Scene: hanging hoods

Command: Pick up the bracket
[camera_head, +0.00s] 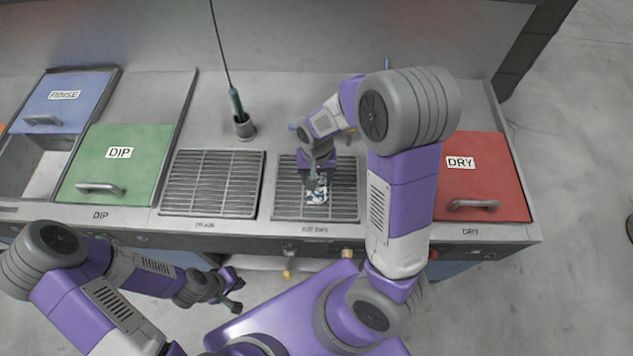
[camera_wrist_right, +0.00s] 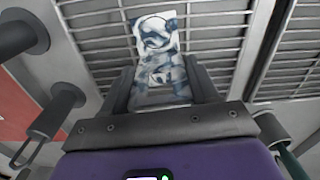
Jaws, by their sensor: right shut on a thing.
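The bracket (camera_head: 318,192) is a small pale piece with blue-grey blotches, at the right-hand grate (camera_head: 345,190). My right gripper (camera_head: 316,180) points down over the grate and is shut on the bracket. In the right wrist view the bracket (camera_wrist_right: 158,42) sticks out beyond the two fingers (camera_wrist_right: 160,84), with the grate bars behind it; its near end is between the fingers. I cannot tell whether it touches the grate. My left gripper (camera_head: 237,294) is empty and open, in front of the counter's front edge, well away from the bracket.
A second grate (camera_head: 211,184) lies to the left. A green DIP lid (camera_head: 115,160), a blue RINSE lid (camera_head: 65,100) and a red DRY lid (camera_head: 485,175) flank the grates. A hanging sprayer (camera_head: 236,102) stands in a cup behind. My right arm covers part of the counter.

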